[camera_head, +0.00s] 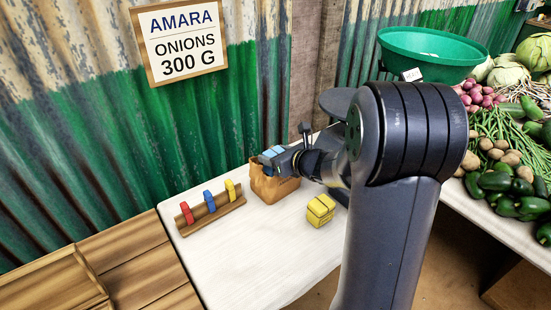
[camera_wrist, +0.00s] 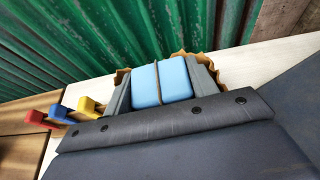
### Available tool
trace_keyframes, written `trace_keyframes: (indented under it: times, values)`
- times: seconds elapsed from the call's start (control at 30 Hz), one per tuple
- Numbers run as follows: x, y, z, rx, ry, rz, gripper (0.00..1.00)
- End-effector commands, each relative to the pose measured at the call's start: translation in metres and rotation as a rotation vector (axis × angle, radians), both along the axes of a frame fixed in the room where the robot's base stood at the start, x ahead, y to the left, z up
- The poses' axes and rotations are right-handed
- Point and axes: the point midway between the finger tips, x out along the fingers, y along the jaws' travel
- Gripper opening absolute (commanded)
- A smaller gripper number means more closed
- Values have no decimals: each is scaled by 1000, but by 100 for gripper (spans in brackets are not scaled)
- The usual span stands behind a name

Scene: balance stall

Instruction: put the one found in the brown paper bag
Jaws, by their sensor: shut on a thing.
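My gripper (camera_head: 272,155) is shut on a light blue block with a thin brown band around it. The block (camera_wrist: 148,86) sits between my two grey fingers in the wrist view. It also shows as a small blue patch (camera_head: 277,150) in the head view. The brown paper bag (camera_head: 272,188) stands on the white table, directly below my gripper in the head view. Parts of its crumpled rim (camera_wrist: 207,60) show behind and beside my fingers in the wrist view. I cannot tell whether the block is above the opening or partly inside it. The bag's inside is hidden.
A yellow banded block (camera_head: 320,210) lies right of the bag on the white table (camera_head: 255,265). A wooden rack (camera_head: 213,217) with red, blue and yellow clips stands left. A corrugated wall (camera_head: 110,120) is behind. Vegetables and a green basin (camera_head: 425,50) are at right.

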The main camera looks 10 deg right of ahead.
Motion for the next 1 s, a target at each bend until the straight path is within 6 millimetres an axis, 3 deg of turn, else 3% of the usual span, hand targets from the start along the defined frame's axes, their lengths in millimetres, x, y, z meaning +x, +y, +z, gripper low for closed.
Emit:
trace_keyframes:
  times: [0.8, 0.83, 1.0]
  values:
    - [0, 0, -12, 1, -2, 0, 26]
    - [0, 0, -12, 0, 0, 0, 56]
    - [0, 0, -12, 0, 0, 0, 70]
